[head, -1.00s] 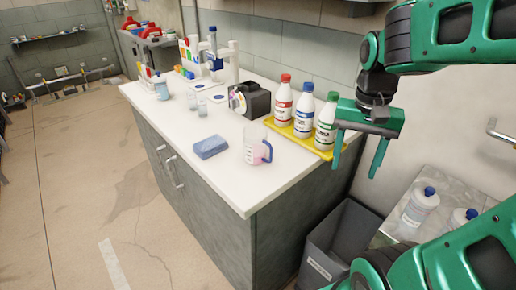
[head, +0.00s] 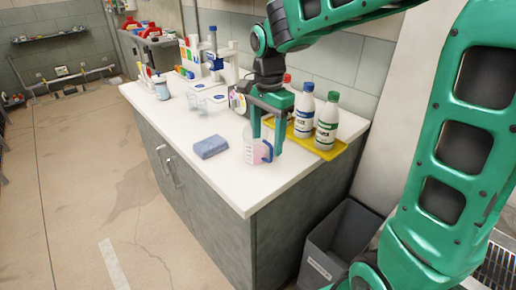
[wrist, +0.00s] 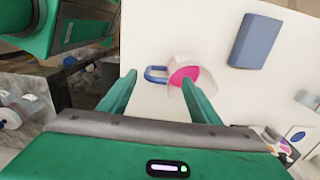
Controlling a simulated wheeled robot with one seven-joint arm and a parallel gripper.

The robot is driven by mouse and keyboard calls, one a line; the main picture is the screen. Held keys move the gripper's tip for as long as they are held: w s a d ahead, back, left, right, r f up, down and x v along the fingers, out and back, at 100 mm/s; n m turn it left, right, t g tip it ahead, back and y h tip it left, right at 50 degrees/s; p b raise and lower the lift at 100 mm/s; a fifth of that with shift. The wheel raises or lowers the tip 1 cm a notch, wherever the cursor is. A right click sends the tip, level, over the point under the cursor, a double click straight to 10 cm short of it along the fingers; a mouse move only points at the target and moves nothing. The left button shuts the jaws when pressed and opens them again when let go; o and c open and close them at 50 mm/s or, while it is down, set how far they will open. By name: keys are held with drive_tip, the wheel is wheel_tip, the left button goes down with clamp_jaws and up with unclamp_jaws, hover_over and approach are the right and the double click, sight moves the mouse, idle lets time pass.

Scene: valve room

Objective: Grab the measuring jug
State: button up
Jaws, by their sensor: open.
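The measuring jug (head: 253,153) is clear, with pink liquid inside and a blue handle on its right. It stands upright near the front edge of the white counter. In the wrist view the jug (wrist: 183,72) shows from above, with its blue handle to the left. My gripper (head: 267,145) is open, its two green fingers pointing down at the jug. In the wrist view my gripper (wrist: 160,88) has the handle between its fingertips, and the right fingertip overlaps the jug's near side. I cannot tell whether it touches.
A blue sponge (head: 210,147) lies left of the jug. A white bottle with a blue cap (head: 304,115) and one with a green cap (head: 327,120) stand on a yellow tray (head: 342,148) to the right. A grey bin (head: 330,248) stands on the floor beside the counter.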

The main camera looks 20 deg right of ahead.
drive_tip(key=shift+s+a+f, duration=0.1)
drive_tip(key=shift+f, duration=2.8)
drive_tip(key=shift+c, duration=0.3)
drive_tip(key=c, duration=1.4)
